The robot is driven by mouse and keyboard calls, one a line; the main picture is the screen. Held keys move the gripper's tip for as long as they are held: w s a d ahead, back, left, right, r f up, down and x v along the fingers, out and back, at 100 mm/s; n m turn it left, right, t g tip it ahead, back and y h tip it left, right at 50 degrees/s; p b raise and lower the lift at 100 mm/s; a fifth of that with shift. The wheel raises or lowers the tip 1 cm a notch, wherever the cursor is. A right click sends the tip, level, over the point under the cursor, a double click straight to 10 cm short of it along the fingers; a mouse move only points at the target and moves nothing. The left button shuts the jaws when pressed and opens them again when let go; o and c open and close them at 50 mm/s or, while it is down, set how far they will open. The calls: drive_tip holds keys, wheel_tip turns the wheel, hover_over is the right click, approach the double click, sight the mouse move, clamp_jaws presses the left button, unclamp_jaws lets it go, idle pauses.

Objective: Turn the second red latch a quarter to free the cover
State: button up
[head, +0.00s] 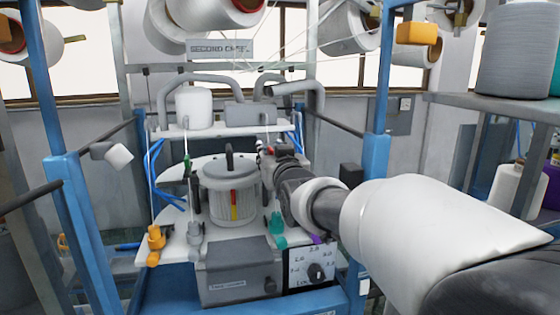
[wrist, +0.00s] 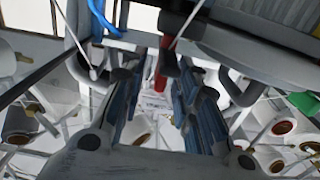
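A grey ribbed cylindrical cover (head: 212,193) with a dark handle on top and a red and yellow strip on its front stands on the machine's white plate. A small red part (head: 281,150), perhaps the latch, shows at my gripper (head: 272,158), behind and right of the cover. In the wrist view a red upright piece (wrist: 161,76) shows between the fingers of my gripper (wrist: 155,84). The fingers are apart, with a gap between them. I cannot tell whether the right finger touches the red piece. My arm hides part of the machine's right side.
Blue frame posts (head: 78,220) stand on both sides of the machine. An orange fitting (head: 155,240) and a teal one (head: 277,226) stand on the plate. Yarn cones (head: 515,50) stand on the right shelf.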

drive_tip(key=v, duration=1)
drive_tip(key=shift+s, duration=0.25)
drive_tip(key=shift+d, duration=0.1)
